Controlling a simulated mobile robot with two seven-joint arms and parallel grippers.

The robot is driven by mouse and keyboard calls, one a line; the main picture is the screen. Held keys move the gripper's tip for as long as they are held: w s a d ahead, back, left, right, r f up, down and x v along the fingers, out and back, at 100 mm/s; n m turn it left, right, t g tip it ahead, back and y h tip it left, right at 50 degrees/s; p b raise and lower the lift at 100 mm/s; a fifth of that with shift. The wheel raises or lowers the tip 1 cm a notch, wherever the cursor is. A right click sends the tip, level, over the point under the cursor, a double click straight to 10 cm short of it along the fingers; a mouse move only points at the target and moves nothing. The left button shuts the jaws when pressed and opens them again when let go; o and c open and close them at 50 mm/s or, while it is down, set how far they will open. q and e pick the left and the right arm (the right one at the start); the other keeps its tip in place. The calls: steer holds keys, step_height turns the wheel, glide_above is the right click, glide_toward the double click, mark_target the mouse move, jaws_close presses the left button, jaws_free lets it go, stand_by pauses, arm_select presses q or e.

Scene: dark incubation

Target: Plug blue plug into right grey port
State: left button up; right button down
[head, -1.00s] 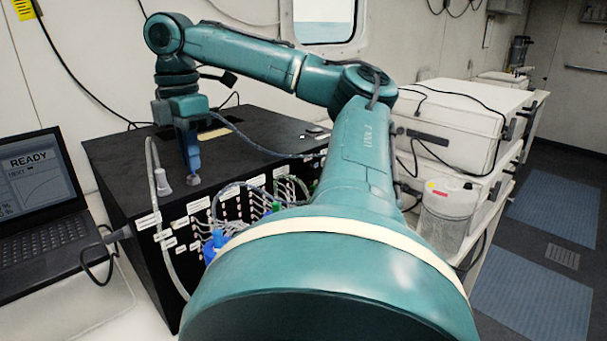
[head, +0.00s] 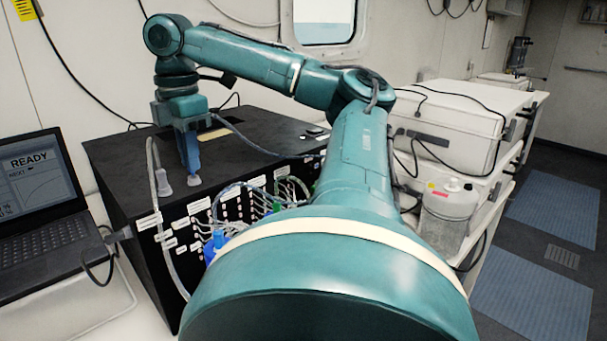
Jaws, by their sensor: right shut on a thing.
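My right gripper (head: 187,150) reaches down over the black box (head: 120,165) and is shut on the blue plug (head: 192,160). The plug is upright, with its lower end at or just above the right grey port (head: 193,180). I cannot tell whether it is seated in the port. The left grey port (head: 164,185) is just to the left, beside a pale hose (head: 152,165) that runs down the box's front. My left gripper is not in view.
A laptop (head: 45,235) showing READY stands at the left. White cases (head: 460,120) and a clear jug (head: 447,215) stand at the right.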

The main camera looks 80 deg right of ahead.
steer(key=shift+f+b, duration=0.55)
steer(key=shift+f, duration=0.15)
stand_by(0.7)
steer(key=c, duration=1.4)
jaws_free()
steer(key=shift+o, duration=0.2)
step_height(320, 180, up, 3)
steer(key=shift+r+p, duration=0.1)
steer(key=shift+p, duration=0.65)
step_height(320, 180, up, 9)
steer(key=shift+r, duration=0.5)
